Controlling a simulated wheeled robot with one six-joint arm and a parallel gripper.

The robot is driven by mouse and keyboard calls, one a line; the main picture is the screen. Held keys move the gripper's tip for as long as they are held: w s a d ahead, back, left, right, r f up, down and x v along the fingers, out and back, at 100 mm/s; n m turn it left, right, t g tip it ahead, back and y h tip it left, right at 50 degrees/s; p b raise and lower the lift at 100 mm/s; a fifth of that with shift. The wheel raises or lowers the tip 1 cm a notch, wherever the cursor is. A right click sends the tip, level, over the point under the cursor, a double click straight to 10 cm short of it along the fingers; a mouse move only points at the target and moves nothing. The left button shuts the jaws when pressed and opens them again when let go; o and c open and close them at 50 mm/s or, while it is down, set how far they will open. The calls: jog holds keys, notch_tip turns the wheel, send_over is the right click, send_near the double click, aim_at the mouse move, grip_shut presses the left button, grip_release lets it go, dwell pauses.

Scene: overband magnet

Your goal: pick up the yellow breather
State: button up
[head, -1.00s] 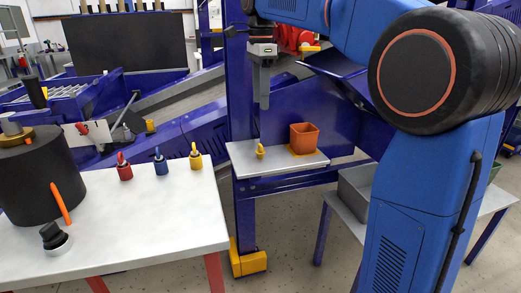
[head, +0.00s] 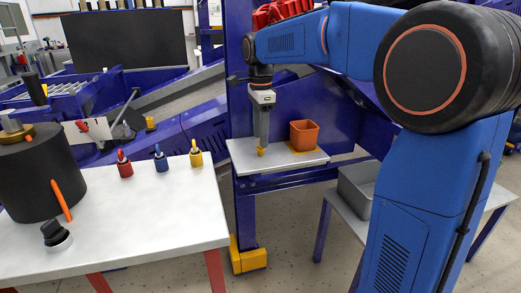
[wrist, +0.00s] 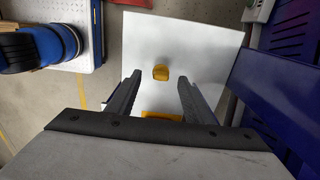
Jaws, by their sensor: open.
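The yellow breather (head: 262,152) stands on a small pale shelf (head: 240,160) fixed to the blue post. My gripper (head: 262,143) points down right above it and hides its upper part in the head view. In the wrist view the breather (wrist: 160,72) shows between the tips of the two open fingers (wrist: 160,80). The fingers do not visibly touch it. How far the tips are above or around it I cannot tell.
An orange bin (head: 304,136) stands on the same shelf, to the right of the breather. The blue post (head: 240,100) rises behind the shelf. A white table (head: 130,220) at left holds red, blue and yellow handled items and a black drum (head: 40,185).

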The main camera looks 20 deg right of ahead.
jog(key=shift+f, duration=1.75)
jog(key=c, duration=1.1)
jog(key=shift+c, duration=0.2)
notch_tip(320, 180, up, 10)
jog(key=shift+r, duration=0.1)
